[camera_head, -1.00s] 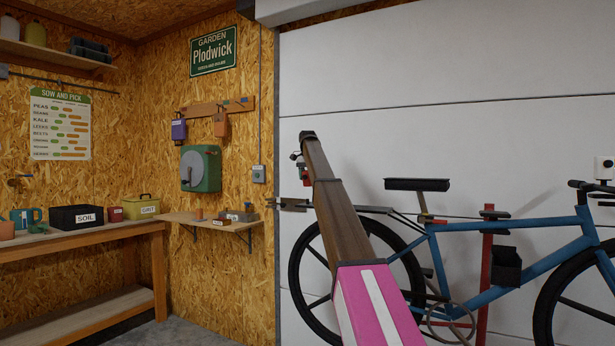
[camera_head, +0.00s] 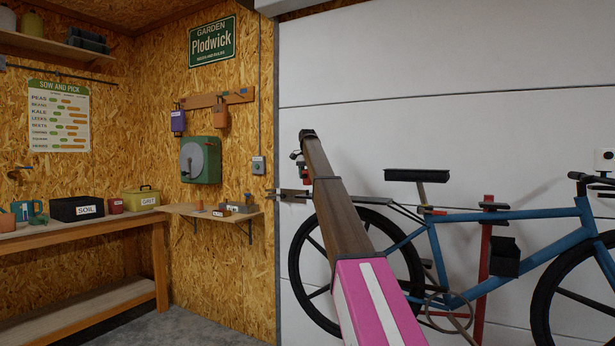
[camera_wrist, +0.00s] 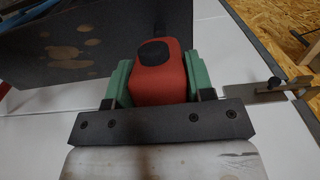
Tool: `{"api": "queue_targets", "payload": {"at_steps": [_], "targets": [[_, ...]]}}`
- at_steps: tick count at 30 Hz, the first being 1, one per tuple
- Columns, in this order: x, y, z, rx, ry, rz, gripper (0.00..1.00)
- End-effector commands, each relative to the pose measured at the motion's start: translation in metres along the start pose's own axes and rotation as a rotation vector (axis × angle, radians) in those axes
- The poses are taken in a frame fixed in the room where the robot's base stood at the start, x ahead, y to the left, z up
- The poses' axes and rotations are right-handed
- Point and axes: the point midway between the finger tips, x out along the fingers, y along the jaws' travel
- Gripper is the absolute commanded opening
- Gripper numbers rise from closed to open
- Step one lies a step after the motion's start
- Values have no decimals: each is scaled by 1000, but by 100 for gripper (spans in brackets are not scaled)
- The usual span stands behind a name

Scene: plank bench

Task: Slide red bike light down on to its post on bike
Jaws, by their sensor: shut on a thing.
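My gripper (camera_wrist: 160,84) is shut on the red bike light (camera_wrist: 172,82) in the wrist view. Its green fingers press on both sides of the light, and the light's dark oval face shows. In the head view my gripper is mostly hidden behind my forearm; only small dark and red bits show at its left edge. The blue bike (camera_head: 530,250) stands by the white door, with its black saddle (camera_head: 417,175) to the right of my forearm. I cannot make out the light's post for certain, nor whether the light touches it.
A dark, spotted panel (camera_wrist: 85,50) fills the upper left of the wrist view, close to the light. A metal latch (camera_wrist: 262,92) lies to the right, also in the head view (camera_head: 288,195). A small shelf (camera_head: 210,213) and a workbench (camera_head: 90,236) stand left.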

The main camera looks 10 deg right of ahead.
Motion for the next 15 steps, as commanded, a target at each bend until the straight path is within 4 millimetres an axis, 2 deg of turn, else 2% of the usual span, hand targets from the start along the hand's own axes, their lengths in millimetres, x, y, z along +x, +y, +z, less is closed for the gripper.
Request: {"api": "queue_targets", "payload": {"at_steps": [15], "targets": [[5, 0, 8, 0, 0, 0, 6]]}}
